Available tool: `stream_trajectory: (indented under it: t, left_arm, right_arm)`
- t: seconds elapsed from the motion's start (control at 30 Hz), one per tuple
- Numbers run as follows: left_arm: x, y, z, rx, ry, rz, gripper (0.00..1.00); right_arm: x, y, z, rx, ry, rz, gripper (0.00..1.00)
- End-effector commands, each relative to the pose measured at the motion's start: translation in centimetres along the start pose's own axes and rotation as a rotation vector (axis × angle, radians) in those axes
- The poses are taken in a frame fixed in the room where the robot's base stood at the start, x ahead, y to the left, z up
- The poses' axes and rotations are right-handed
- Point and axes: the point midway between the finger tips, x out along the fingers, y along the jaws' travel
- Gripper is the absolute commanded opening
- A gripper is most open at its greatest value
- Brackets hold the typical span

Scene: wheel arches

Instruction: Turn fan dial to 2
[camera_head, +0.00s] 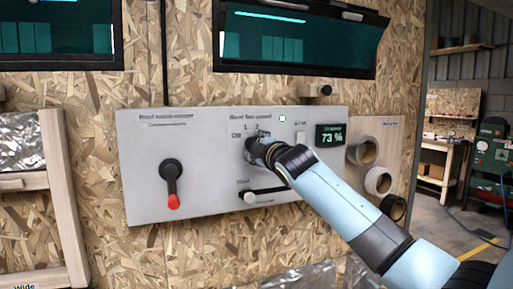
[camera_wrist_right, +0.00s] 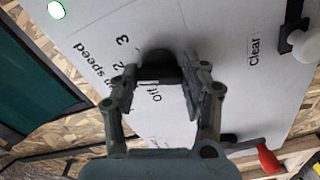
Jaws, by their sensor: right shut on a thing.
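The fan dial (camera_wrist_right: 158,60) is a dark knob on the grey control panel (camera_head: 140,140), under the fan speed lettering. In the head view, the Off, 1 and 2 marks show around it, and my right gripper (camera_head: 262,150) hides most of it. In the right wrist view, my right gripper (camera_wrist_right: 158,82) has one finger on each side of the dial and is shut on it. The marks 2, 3 and Off show beside it there. I cannot tell which mark the dial points to. My left gripper is not in view.
A red-tipped lever (camera_head: 171,180) is left of the dial. A slider with a pale knob (camera_head: 250,197) sits just below it. A display (camera_head: 331,135) reading 73 % and round tubes (camera_head: 378,180) are to the right. Dark windows (camera_head: 300,45) are above.

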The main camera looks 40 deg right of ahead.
Motion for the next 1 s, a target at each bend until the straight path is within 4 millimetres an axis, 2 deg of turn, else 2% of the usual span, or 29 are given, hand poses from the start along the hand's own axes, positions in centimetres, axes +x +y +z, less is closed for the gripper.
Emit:
stream_trajectory:
  t: [0.2,0.23,0.4,0.67,0.77,0.87,1.0]
  left_arm:
    - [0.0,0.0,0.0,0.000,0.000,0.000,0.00]
    - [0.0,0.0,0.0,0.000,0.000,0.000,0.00]
    - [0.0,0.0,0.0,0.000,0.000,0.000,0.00]
    - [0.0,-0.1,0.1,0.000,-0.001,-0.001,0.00]
    - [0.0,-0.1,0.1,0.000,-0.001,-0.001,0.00]
    - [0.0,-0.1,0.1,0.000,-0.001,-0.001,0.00]
    - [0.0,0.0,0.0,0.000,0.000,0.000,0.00]
  right_arm:
    - [0.0,-0.1,0.1,-0.001,-0.002,-0.003,0.13]
    - [0.0,-0.1,0.1,-0.001,-0.002,-0.003,0.49]
    - [0.0,-0.1,0.1,-0.001,-0.001,-0.002,0.69]
    - [-0.1,-0.1,0.0,-0.002,-0.001,-0.001,0.69]
    - [-0.8,-0.1,0.1,-0.002,0.000,-0.001,0.69]
    - [-2.4,-0.2,0.1,-0.004,0.000,-0.003,0.69]
    - [-5.6,-0.2,0.1,-0.004,0.001,-0.003,0.69]
